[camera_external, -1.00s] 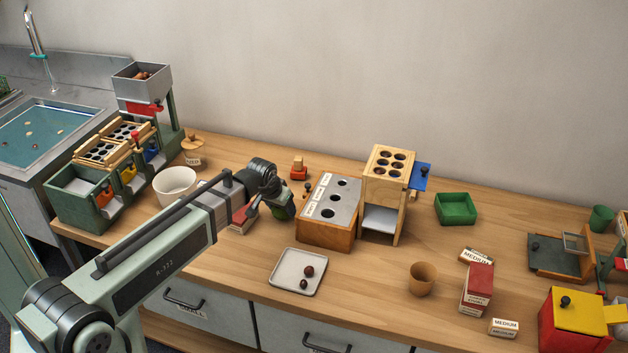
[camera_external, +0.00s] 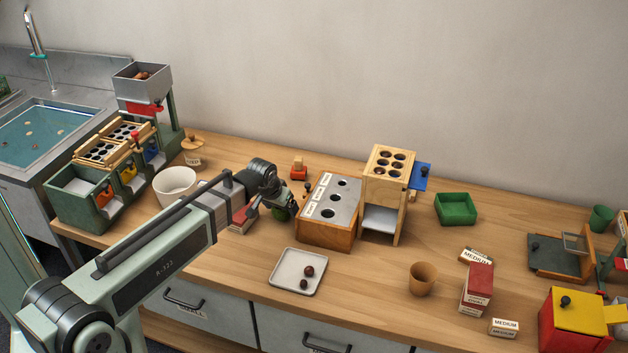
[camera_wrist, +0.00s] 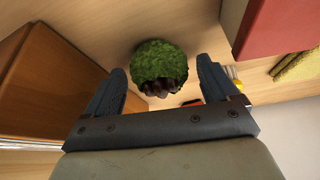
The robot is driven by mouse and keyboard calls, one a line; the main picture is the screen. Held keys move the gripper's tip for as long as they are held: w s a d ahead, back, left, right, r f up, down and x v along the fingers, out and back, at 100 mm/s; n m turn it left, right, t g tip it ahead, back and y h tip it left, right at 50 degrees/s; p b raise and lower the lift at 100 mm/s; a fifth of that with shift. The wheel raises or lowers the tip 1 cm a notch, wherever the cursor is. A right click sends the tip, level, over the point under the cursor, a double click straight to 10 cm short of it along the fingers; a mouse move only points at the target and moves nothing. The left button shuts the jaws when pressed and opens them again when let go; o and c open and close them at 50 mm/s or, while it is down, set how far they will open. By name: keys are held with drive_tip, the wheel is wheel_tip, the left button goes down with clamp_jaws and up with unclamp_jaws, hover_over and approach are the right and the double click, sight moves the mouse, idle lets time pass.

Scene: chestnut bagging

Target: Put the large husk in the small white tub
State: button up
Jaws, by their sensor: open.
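The large husk is a round, green, bristly ball with dark brown showing in its opening; it lies on the bench between my fingertips in the wrist view (camera_wrist: 160,64). In the external view only a green part of it (camera_external: 279,213) shows beside my gripper (camera_external: 284,207). My gripper (camera_wrist: 160,80) is open, with one finger on each side of the husk. I cannot tell whether either finger touches it. The small white tub (camera_external: 177,187) stands upright to the left of my gripper, behind my forearm, which is near its right side.
A wooden block with holes in its grey top (camera_external: 328,208) stands close to the right of my gripper. A red box (camera_external: 243,217) lies close on its left. An orange-red object (camera_external: 299,169) stands behind.

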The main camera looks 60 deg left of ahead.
drive_tip(key=shift+o, duration=0.3)
drive_tip(key=v, duration=1.2)
wheel_tip(320, 180, up, 3)
hover_over(282, 211)
drive_tip(key=w, duration=0.3)
drive_tip(key=shift+s+a+f+n+g+h, duration=0.15)
drive_tip(key=shift+s+a+f+n+g, duration=0.4)
drive_tip(key=shift+f+n, duration=1.55)
drive_tip(key=shift+s+a+f+n+g+h, duration=0.25)
drive_tip(key=shift+f+n+g, duration=0.45)
drive_tip(key=shift+f+n, duration=1.4)
drive_tip(key=shift+s+a+f+n+g+h, duration=0.2)
drive_tip(key=shift+s+f+n+g, duration=0.7)
drive_tip(key=shift+f, duration=2)
drive_tip(key=shift+w+r+n+t, duration=0.1)
drive_tip(key=shift+w+n+t, duration=0.2)
drive_tip(key=shift+w, duration=0.1)
drive_tip(key=c, duration=1.2)
